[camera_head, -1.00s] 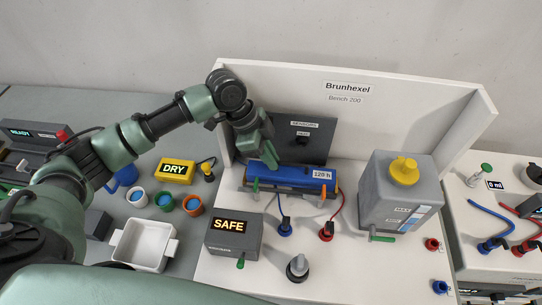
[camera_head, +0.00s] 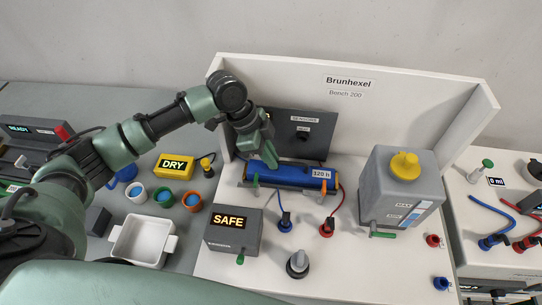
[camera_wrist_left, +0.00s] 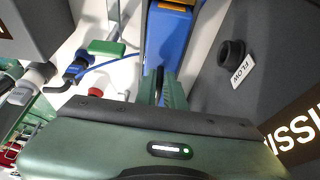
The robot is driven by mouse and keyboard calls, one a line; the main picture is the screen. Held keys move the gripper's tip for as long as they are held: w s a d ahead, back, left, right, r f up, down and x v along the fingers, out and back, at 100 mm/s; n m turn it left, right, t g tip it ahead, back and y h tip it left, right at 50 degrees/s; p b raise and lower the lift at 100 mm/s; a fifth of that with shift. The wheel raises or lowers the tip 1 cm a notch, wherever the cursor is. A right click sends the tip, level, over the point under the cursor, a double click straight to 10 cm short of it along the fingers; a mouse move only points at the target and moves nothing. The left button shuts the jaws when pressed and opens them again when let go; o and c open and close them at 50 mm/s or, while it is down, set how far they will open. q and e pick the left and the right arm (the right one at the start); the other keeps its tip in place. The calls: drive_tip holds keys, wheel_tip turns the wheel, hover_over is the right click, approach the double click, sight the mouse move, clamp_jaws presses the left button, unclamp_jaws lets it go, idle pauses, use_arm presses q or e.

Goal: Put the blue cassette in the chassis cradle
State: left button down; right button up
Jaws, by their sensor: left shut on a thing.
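The blue cassette (camera_head: 290,176), with a "120 h" label at its right end, lies lengthwise at the chassis cradle (camera_head: 250,189), in front of a dark grey panel. Orange and green tabs stand along the cradle's front edge. I cannot tell whether the cassette is fully seated. My left gripper (camera_head: 266,164) comes down from above onto the cassette's left part and is shut on it. In the left wrist view the green fingers (camera_wrist_left: 165,88) meet the blue cassette (camera_wrist_left: 170,40). My right gripper is not in view.
A "SAFE" box (camera_head: 234,232) stands in front of the cradle at left. A grey tank with a yellow cap (camera_head: 404,165) stands at right. Blue (camera_head: 285,222) and red (camera_head: 327,227) plugs with cables sit just in front. A white tray (camera_head: 142,243) lies at left.

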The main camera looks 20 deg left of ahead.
use_arm(q)
drive_tip(key=shift+r+p, duration=0.1)
drive_tip(key=shift+p, duration=0.35)
drive_tip(key=shift+f, duration=0.35)
idle(0.6)
drive_tip(key=c, duration=1.4)
unclamp_jaws()
drive_tip(key=shift+c, duration=0.2)
drive_tip(key=b+v, duration=0.2)
drive_tip(key=v, duration=0.5)
drive_tip(key=shift+r, duration=0.4)
drive_tip(key=shift+s+a, duration=0.1)
drive_tip(key=shift+a, duration=0.05)
